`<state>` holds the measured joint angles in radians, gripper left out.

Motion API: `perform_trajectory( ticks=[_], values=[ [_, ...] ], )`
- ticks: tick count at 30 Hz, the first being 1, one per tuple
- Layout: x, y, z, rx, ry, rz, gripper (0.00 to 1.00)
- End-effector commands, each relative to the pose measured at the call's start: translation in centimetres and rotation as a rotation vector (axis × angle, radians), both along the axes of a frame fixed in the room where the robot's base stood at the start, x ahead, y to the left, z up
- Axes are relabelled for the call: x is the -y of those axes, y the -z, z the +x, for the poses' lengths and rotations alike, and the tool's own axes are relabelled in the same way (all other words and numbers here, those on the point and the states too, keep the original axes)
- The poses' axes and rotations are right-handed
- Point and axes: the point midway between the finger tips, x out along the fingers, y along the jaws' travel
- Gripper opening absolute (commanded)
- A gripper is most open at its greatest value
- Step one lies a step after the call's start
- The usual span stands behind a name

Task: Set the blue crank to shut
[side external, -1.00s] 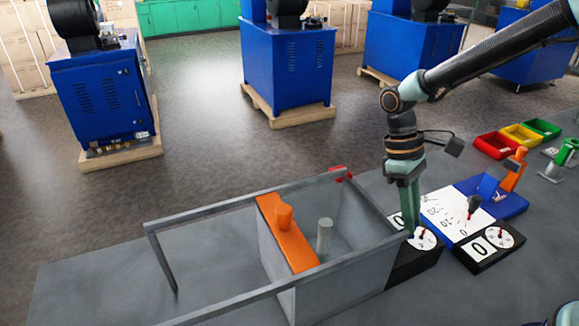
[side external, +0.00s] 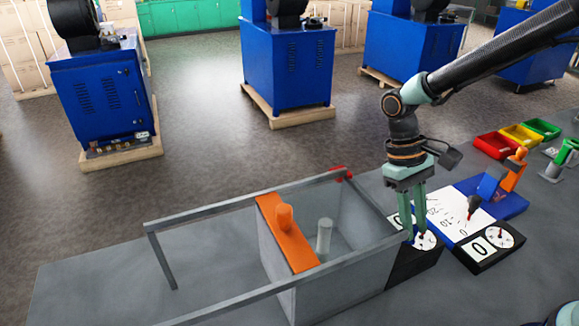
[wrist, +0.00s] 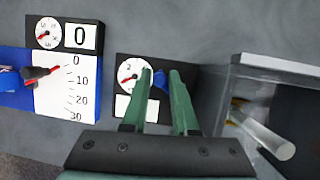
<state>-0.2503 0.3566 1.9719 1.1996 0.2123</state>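A black box (wrist: 122,85) carries a white round dial (wrist: 132,72) with a red pointer, and a white number window partly covered by a finger. In the side view my fingertips (side external: 415,239) are low over the dial.
A second black box (side external: 485,246) with a dial and a "0" stands to the right. Between them is a white scale card (side external: 455,216) with a dark lever. A grey frame (side external: 230,204) with an orange block (side external: 287,240) and grey peg (side external: 324,238) is on the left.

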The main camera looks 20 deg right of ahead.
Motion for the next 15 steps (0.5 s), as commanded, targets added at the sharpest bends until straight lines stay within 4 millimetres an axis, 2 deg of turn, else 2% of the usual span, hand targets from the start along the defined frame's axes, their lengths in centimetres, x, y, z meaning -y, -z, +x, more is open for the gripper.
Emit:
perform_trajectory(
  ticks=[2,11,15],
  values=[
    [0.06,0.04,-0.08,-0.003,0.001,-0.001,0.52],
    [0.00,-0.03,0.07,0.001,-0.001,0.001,0.52],
    [-0.12,-0.89,0.52,0.005,-0.001,0.002,0.52]
  ],
)
